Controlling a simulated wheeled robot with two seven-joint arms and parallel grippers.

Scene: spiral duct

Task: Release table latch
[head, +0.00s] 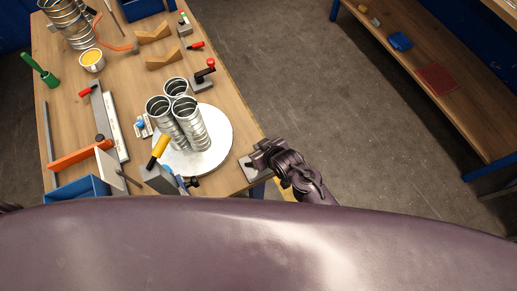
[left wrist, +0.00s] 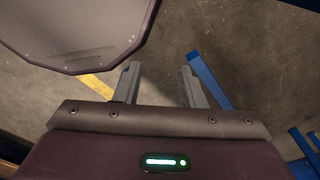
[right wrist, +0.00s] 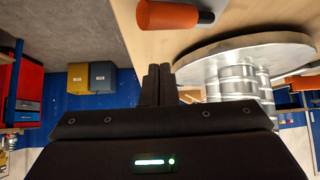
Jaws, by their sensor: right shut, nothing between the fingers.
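My right gripper (head: 262,154) is at the front right corner of the wooden table, over a small grey plate (head: 254,172). Its fingers (right wrist: 158,84) are together and empty in the right wrist view. The gripper hides part of the plate, and I cannot tell whether it touches it. An orange handle with a black end (right wrist: 168,16) shows beyond the fingertips; I cannot tell which fixture it belongs to. A red-handled clamp (head: 206,72) stands on the table's right edge. My left gripper (left wrist: 160,84) is open and empty above the floor, outside the head view.
A round white disc (head: 218,122) carries several spiral ducts (head: 182,112) left of my right gripper. A yellow handle (head: 158,150) and a blue bin (head: 80,190) are at the front left. The floor right of the table is clear up to a shelf bench (head: 440,75).

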